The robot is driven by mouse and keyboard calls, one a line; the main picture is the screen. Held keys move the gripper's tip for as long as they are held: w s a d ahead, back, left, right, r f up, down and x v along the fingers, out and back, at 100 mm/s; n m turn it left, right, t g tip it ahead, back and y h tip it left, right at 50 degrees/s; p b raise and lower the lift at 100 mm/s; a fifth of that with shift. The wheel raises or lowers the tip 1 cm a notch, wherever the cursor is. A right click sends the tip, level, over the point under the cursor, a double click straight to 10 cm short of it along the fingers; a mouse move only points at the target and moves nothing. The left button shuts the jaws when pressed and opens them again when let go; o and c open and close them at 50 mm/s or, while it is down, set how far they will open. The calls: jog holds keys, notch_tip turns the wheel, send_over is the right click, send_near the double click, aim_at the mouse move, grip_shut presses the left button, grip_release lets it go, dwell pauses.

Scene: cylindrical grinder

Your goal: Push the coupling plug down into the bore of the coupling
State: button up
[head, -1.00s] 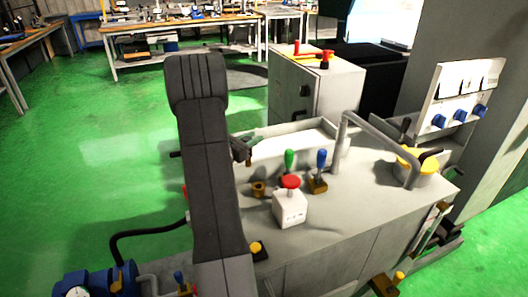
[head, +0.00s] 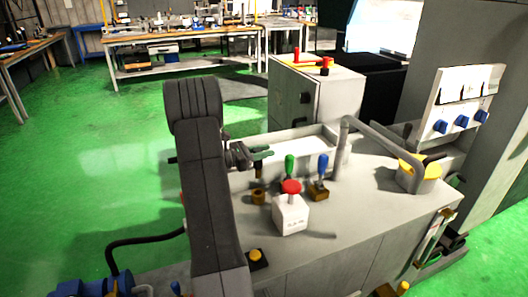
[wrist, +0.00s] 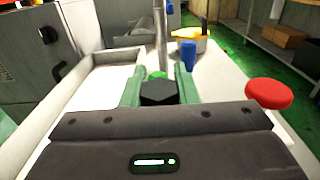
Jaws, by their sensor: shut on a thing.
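The coupling plug (head: 258,170), a small brown piece, hangs just below the fingers. The coupling (head: 258,197), a short brass ring, stands on the machine top below the plug, with a gap between them in the picture. In the wrist view my gripper (wrist: 158,88) has its fingers on both sides of the plug's dark, many-sided top (wrist: 158,93). The coupling is not seen in the wrist view.
A white box with a red button (head: 291,212) stands right of the coupling. A green-handled lever (head: 290,166) and a blue-handled lever (head: 322,165) stand behind it. A bent grey pipe (head: 380,142) and an open white trough (head: 300,148) are farther back.

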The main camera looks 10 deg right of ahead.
jog(key=shift+f+b, duration=1.85)
jog(key=shift+f, duration=1.05)
jog(key=shift+f+b, duration=1.5)
jog(key=shift+f, duration=0.8)
jog(key=o, duration=1.1)
notch_tip(320, 180, up, 10)
jog(key=shift+p, duration=0.7)
jog(key=shift+f, duration=0.1)
notch_tip(320, 180, down, 9)
jog(key=shift+f+b, duration=0.1)
jog(key=shift+b, duration=0.25)
jog(key=shift+r, duration=0.25)
